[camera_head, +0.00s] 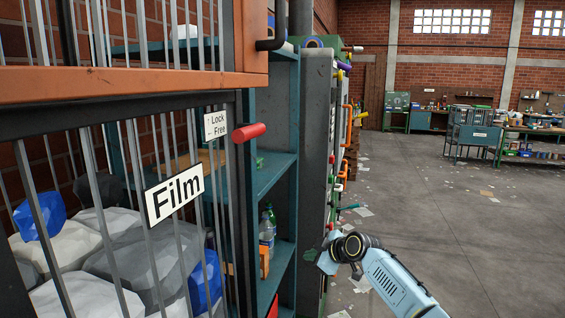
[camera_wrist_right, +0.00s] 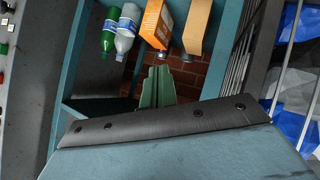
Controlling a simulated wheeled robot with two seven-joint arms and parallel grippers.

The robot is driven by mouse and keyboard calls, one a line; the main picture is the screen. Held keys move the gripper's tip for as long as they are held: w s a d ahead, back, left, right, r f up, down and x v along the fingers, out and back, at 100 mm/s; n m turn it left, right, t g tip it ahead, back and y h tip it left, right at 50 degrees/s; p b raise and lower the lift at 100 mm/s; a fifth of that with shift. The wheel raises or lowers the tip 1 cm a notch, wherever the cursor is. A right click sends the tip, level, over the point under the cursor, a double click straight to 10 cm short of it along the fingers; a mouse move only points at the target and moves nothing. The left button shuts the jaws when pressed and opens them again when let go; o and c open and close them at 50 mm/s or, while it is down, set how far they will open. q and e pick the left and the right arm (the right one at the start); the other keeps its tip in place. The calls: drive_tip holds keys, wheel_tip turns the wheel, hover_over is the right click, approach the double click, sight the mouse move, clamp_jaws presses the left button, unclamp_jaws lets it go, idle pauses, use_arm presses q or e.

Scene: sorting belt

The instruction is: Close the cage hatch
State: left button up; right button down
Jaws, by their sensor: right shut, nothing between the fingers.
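The barred cage front (camera_head: 40,205) with a white "Film" sign (camera_head: 173,192) fills the left of the head view. It has grey bars and a dark frame. A red handle (camera_head: 248,132) sticks out at its upper right, beside a "Lock Free" sign (camera_head: 215,124). I cannot tell whether the hatch is fully shut. My right gripper (camera_head: 327,263) is low and to the right of the cage, apart from the handle. In the right wrist view its green fingers (camera_wrist_right: 157,87) are together and empty. My left gripper is not in view.
Grey and blue bags (camera_head: 150,258) lie behind the bars. A teal shelf (camera_head: 272,172) with bottles (camera_head: 266,232) stands between the cage and a grey cabinet (camera_head: 314,150). The floor (camera_head: 450,220) to the right is open, with scattered paper. Workbenches (camera_head: 475,135) stand far back.

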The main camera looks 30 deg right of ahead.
wheel_tip(320, 180, up, 34)
drive_tip(key=s+n+t+y+p, duration=0.15)
drive_tip(key=n+t+y, duration=0.25)
drive_tip(key=n, duration=0.4)
drive_tip(key=s+a+r+n+y, duration=0.2)
drive_tip(key=s+r+n, duration=0.4)
drive_tip(key=r, duration=0.4)
drive_tip(key=s+a+r+n+y, duration=0.3)
drive_tip(key=s+r, duration=0.5)
drive_tip(key=r, duration=0.1)
use_arm(q)
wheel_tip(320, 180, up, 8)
drive_tip(key=p, duration=0.6)
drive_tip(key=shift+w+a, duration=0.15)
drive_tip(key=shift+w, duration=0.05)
use_arm(e)
drive_tip(key=x, duration=1.3)
drive_tip(key=shift+w+a+f+g, duration=0.2)
drive_tip(key=shift+w+g, duration=0.1)
drive_tip(key=shift+w, duration=0.1)
